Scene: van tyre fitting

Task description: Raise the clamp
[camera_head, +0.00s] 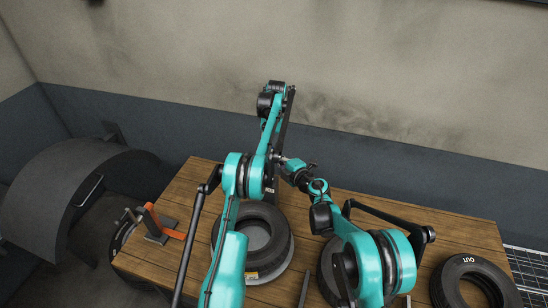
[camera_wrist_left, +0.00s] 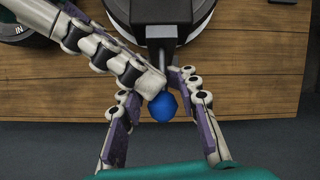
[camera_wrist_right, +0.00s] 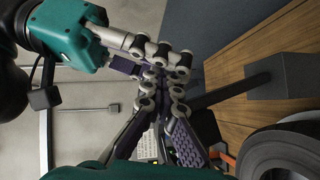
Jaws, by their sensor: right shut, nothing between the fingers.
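In the left wrist view, a blue ball knob (camera_wrist_left: 163,107) sits on a grey rod in front of a dark post (camera_wrist_left: 160,15), which looks like the clamp; the knob does not show in the other views. My left gripper (camera_wrist_left: 160,88) is open, its fingers on either side of the knob with gaps. Pale finger links of my right gripper (camera_wrist_left: 152,84) come in from the upper left and reach the knob's edge; I cannot tell whether they touch. In the right wrist view my right gripper (camera_wrist_right: 160,78) is shut and empty, close against the left gripper's fingers.
A tyre (camera_head: 284,232) lies on a round plate on the wooden table (camera_head: 180,200). An orange-handled tool (camera_head: 152,220) stands left. Another tyre (camera_head: 328,268) is partly hidden by my right arm, and a tyre marked OUT (camera_head: 445,285) lies right. A curved dark fender (camera_head: 60,185) stands beyond the left edge.

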